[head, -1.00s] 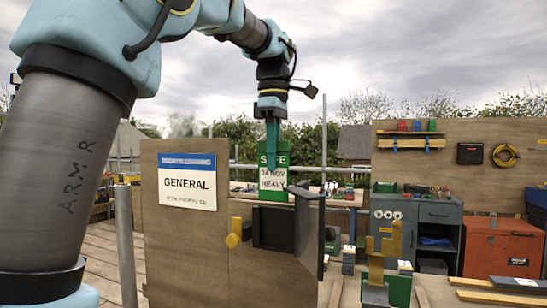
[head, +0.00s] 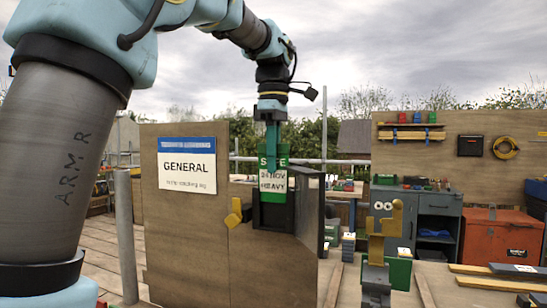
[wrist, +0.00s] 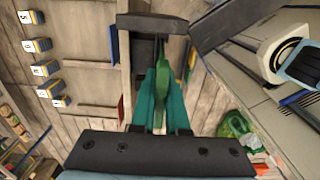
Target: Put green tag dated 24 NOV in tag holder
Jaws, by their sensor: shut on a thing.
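The black tag holder (head: 274,222) is fixed to the wooden board. The tag's lower part shows between the holder's side walls; I cannot tell whether it rests on the bottom. In the wrist view the teal fingers of my gripper (wrist: 165,80) hold the tag (wrist: 190,70), seen nearly edge-on, by the dark frame of the holder (wrist: 150,22).
A GENERAL sign (head: 187,168) is on the board (head: 195,245) to the left. A yellow knob (head: 236,212) sticks out beside the holder. A dark panel (head: 311,205) stands close on its right. A grey post (head: 126,235) stands at left. Workbenches and a red chest (head: 502,236) lie beyond.

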